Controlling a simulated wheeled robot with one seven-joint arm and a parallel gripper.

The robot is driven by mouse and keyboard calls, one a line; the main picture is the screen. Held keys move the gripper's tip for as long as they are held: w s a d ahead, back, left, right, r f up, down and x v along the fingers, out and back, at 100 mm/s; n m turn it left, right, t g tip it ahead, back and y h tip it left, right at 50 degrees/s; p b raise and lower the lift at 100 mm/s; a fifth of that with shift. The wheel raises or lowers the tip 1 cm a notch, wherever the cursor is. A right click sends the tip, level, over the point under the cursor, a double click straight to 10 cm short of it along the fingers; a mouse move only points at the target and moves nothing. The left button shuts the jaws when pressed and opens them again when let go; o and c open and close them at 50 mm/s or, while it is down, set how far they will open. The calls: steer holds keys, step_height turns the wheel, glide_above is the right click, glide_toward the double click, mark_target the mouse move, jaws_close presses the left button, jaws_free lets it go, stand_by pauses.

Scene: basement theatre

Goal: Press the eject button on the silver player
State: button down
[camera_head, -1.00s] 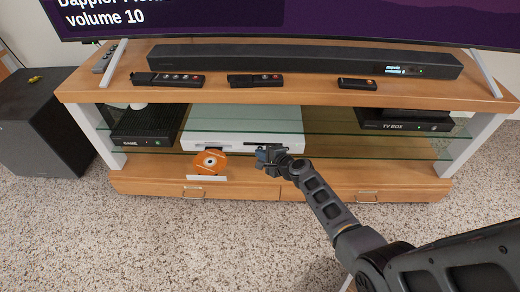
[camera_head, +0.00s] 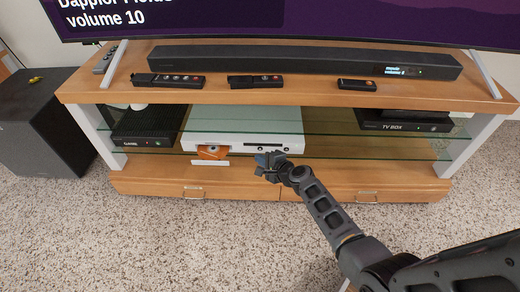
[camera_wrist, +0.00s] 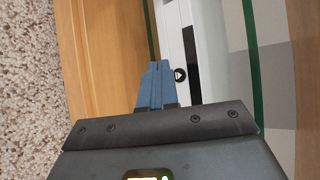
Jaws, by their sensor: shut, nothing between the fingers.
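The silver player (camera_head: 240,122) sits on the glass shelf of the TV stand, its front facing me. Its disc tray (camera_head: 211,163) sticks out a short way at the left of the front, with part of an orange disc (camera_head: 212,152) showing on it. My gripper (camera_head: 268,160) is shut and empty, in front of the right half of the player.
A black game console (camera_head: 148,127) stands left of the player, and a TV box (camera_head: 405,121) stands to the right. A soundbar (camera_head: 300,62) and several remotes lie on the wooden top above. A glass shelf edge and wooden drawers (camera_head: 240,184) are close to my gripper.

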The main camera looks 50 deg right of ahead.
steer(key=shift+s+a+p, duration=0.15)
steer(key=shift+s+a, duration=0.65)
steer(key=shift+a, duration=0.2)
steer(key=shift+s+a+p, duration=0.15)
steer(key=shift+s+a, duration=0.65)
steer(key=shift+a, duration=0.2)
steer(key=shift+s+a, duration=0.65)
steer(key=shift+a, duration=0.2)
steer(key=s+a+n, duration=0.4)
steer(key=s+a, duration=0.3)
steer(key=s, duration=0.1)
steer(key=s+a+r+n, duration=0.55)
steer(key=s+r, duration=0.25)
steer(key=s, duration=0.2)
steer(key=s+a+r+n, duration=0.4)
steer(key=s+r+n, duration=0.3)
steer(key=s, duration=0.3)
steer(key=s+a+r+n+t+y, duration=0.1)
steer(key=s+r+n, duration=0.25)
steer(key=r, duration=0.45)
steer(key=s+a+r+n+t+y, duration=0.1)
steer(key=s+a+r+n+y, duration=0.1)
steer(key=r+n, duration=0.35)
step_height(320, 180, up, 30)
steer(key=m+p, duration=0.1)
steer(key=p, duration=2.7)
steer(key=shift+d+r, duration=0.15)
steer(key=shift+d, duration=0.05)
